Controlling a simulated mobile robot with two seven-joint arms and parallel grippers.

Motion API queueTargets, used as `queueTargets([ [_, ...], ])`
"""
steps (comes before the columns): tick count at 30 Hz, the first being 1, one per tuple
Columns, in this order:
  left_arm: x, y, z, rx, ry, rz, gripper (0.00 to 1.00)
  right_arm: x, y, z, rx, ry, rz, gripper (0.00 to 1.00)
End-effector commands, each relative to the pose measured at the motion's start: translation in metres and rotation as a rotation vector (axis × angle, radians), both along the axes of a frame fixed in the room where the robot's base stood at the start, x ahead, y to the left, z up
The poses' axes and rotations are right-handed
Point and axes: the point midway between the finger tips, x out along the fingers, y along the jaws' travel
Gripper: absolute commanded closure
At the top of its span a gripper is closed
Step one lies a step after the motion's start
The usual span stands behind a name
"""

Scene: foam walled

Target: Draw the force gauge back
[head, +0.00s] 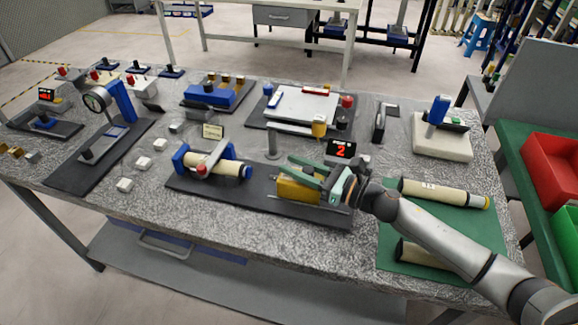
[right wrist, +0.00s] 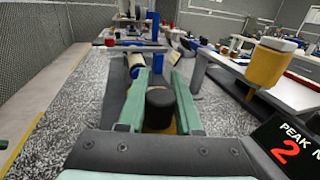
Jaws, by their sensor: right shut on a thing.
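The force gauge is a yellow block (head: 298,190) on a long dark base plate (head: 240,197) in the head view. My right gripper (head: 289,167) reaches in from the right over it. In the right wrist view its green fingers (right wrist: 159,76) are shut on the gauge's black knob (right wrist: 160,106), with some yellow showing below it. A cream foam roll (head: 222,165) lies in a blue-ended clamp with a red knob at the left of the same plate, apart from the gauge. The gauge's far side is partly hidden by my gripper. My left gripper is not in view.
A display (head: 341,151) reading a red 2 stands behind the gauge; the right wrist view shows PEAK on it. Foam rolls (head: 445,193) lie on a green mat at right under my arm. An orange-topped post (head: 319,129) stands behind. Small white blocks lie at left.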

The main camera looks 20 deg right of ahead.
Motion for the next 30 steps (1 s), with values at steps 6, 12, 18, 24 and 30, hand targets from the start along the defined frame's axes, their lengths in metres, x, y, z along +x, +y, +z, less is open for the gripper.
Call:
queueTargets([
  [6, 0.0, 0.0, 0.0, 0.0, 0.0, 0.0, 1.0, 0.0, -0.003, -0.002, -0.005, 0.004, -0.004, 0.55],
  [12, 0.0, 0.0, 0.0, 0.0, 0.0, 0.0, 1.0, 0.0, -0.002, -0.001, -0.003, 0.002, -0.003, 0.36],
  [18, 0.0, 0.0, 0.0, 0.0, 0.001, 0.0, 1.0, 0.0, -0.001, -0.001, -0.003, 0.002, -0.002, 0.36],
  [24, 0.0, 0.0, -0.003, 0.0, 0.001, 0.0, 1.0, -0.009, -0.009, -0.003, -0.003, 0.004, -0.003, 0.36],
  [30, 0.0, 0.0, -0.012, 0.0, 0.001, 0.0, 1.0, -0.032, -0.028, -0.005, -0.005, 0.005, -0.003, 0.36],
])
